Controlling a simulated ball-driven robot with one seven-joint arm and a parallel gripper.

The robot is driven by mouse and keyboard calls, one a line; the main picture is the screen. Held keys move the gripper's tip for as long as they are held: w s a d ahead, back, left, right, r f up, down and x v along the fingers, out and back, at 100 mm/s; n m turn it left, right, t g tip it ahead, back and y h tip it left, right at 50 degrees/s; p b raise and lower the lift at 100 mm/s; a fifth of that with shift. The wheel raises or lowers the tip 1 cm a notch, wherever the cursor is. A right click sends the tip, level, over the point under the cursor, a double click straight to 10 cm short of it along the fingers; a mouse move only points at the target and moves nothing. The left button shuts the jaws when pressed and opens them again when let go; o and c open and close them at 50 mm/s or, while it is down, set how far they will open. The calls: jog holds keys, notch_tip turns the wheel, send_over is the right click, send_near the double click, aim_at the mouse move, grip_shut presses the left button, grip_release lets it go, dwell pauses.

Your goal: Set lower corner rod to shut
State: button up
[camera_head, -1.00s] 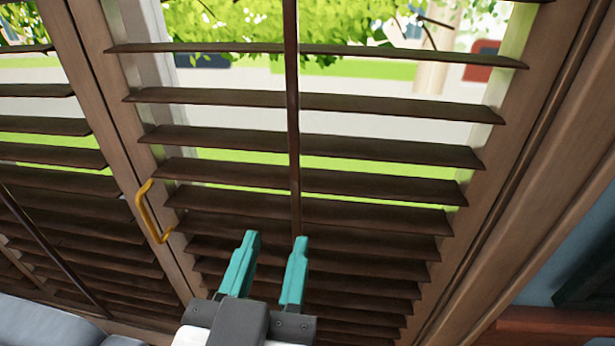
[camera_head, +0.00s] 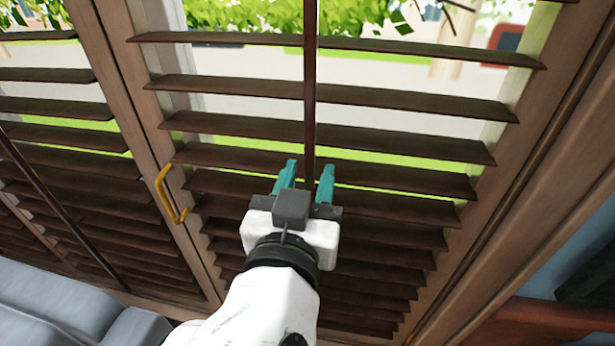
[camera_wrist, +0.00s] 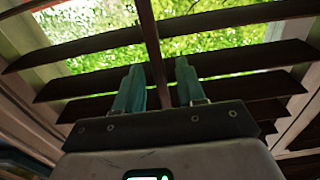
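A dark vertical rod (camera_head: 310,90) runs down the middle of the right shutter panel, in front of its brown slats (camera_head: 410,143). The slats are tilted with gaps, and greenery and pavement show between them. My gripper (camera_head: 308,172) is open, its two teal fingers pointing up at the slats, one on each side of the rod's line in the head view. In the wrist view the rod (camera_wrist: 152,45) comes down between the open fingers (camera_wrist: 158,80). I cannot tell whether either finger touches it. The rod's lower part is hidden behind my gripper.
A yellow handle (camera_head: 168,195) is on the frame post left of this panel. Another shutter panel with its own slanted dark rod (camera_head: 50,205) is further left. A grey-blue cushioned seat (camera_head: 60,310) is at lower left. A wooden frame edge (camera_head: 540,170) bounds the right.

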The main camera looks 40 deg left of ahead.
aim_at(309, 149)
grip_shut()
dwell(0.3)
jog(key=shift+w+a+r+p, duration=0.1)
jog(key=shift+w+r+p, duration=0.1)
jog(key=shift+r+p, duration=0.4)
jog(key=shift+w+a+r+p, duration=0.15)
jog(key=shift+r+p, duration=0.1)
jog(key=shift+r, duration=0.7)
jog(key=shift+w+a+r+p, duration=0.1)
jog(key=shift+w+r+p, duration=0.1)
jog(key=shift+r+p, duration=0.4)
jog(key=shift+r, duration=0.2)
grip_release()
jog(key=shift+f, duration=0.1)
jog(key=b+v, duration=0.2)
jog(key=v, duration=0.8)
jog(key=shift+s+b, duration=0.3)
jog(key=shift+b, duration=0.1)
jog(key=shift+d, duration=0.15)
